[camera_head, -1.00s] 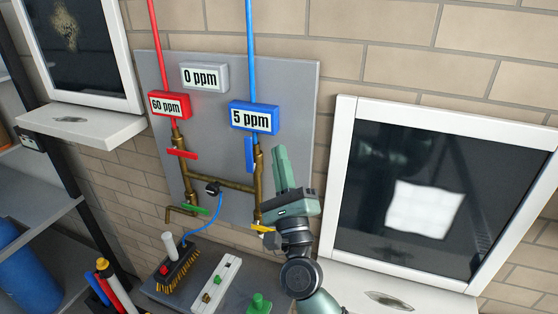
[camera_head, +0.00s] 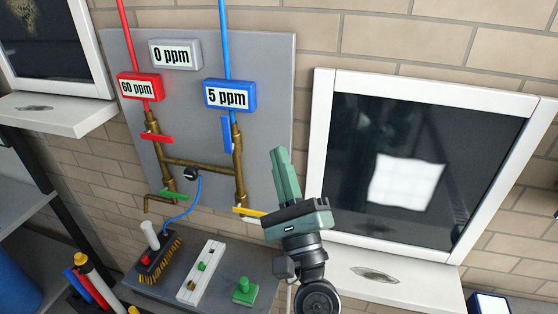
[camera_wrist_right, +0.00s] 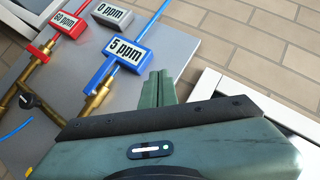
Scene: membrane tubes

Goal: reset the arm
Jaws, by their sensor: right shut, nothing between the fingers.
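My right gripper (camera_head: 283,160) is green and points upward, with its fingers together and nothing between them. In the head view it is in front of the right edge of the grey panel (camera_head: 270,80), right of the brass pipes, apart from the valves as far as I can tell. In the right wrist view its shut fingers (camera_wrist_right: 157,88) show in front of the panel. My left gripper is in neither view.
The panel holds a red 60 ppm display (camera_head: 139,87), a grey 0 ppm display (camera_head: 175,53) and a blue 5 ppm display (camera_head: 230,95). Red (camera_head: 156,138), blue (camera_head: 228,134), green (camera_head: 174,196) and yellow (camera_head: 250,212) handles sit on the pipes. A window (camera_head: 420,160) is right. A brush (camera_head: 163,258) lies below.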

